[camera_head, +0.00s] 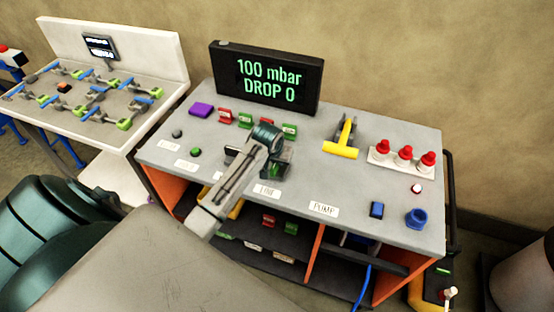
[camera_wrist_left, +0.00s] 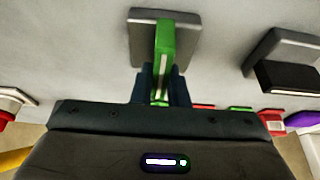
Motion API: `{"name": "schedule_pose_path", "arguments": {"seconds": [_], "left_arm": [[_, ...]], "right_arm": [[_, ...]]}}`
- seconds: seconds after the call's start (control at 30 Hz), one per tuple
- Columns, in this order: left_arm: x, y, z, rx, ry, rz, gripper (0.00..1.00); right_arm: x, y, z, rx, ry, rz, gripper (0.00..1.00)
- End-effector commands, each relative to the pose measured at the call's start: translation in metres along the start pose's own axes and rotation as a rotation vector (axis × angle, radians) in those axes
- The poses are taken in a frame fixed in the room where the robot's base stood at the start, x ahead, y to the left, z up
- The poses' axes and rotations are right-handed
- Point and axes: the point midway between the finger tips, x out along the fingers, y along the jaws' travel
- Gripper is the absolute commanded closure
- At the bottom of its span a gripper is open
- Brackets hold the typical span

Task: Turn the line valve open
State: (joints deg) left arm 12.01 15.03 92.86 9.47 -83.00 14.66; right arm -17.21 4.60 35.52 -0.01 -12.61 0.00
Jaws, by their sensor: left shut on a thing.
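In the left wrist view a green handle (camera_wrist_left: 165,45) with a pale stripe stands out from a grey mounting plate (camera_wrist_left: 192,30). My left gripper (camera_wrist_left: 162,88) is shut on this green handle, with one dark finger on each side of it. In the head view my left gripper (camera_head: 268,158) reaches down to the grey console (camera_head: 330,185), just behind the LINE label (camera_head: 267,190). My arm and hand hide most of the valve there. My right gripper is not in view.
A black display (camera_head: 267,80) reads "100 mbar DROP 0". Nearby are a yellow T-handle (camera_head: 342,148), red knobs (camera_head: 405,153), a blue cup (camera_head: 416,218) and a purple block (camera_head: 202,110). In the left wrist view a black handle (camera_wrist_left: 288,76) sits to the right of the gripped one.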

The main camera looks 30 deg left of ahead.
Motion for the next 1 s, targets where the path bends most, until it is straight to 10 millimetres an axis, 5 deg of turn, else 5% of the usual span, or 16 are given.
{"name": "schedule_pose_path", "arguments": {"seconds": [0.33, 0.37, 0.47, 0.8, 1.0], "left_arm": [[0.0, 0.0, -0.001, -0.003, 0.001, -0.001, 1.0], [0.0, 0.0, -0.001, -0.003, 0.001, -0.001, 0.82], [0.0, 0.0, -0.001, -0.003, 0.001, -0.001, 0.65], [-0.003, 0.0, -0.001, -0.002, 0.002, -0.001, 0.65], [-0.027, 0.0, 0.0, 0.001, 0.005, -0.001, 0.65]], "right_arm": [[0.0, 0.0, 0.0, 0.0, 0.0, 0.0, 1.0], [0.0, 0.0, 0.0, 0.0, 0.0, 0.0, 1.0], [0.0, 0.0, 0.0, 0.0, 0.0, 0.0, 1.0], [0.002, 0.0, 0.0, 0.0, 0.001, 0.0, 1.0], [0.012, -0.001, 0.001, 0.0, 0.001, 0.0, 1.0]]}}
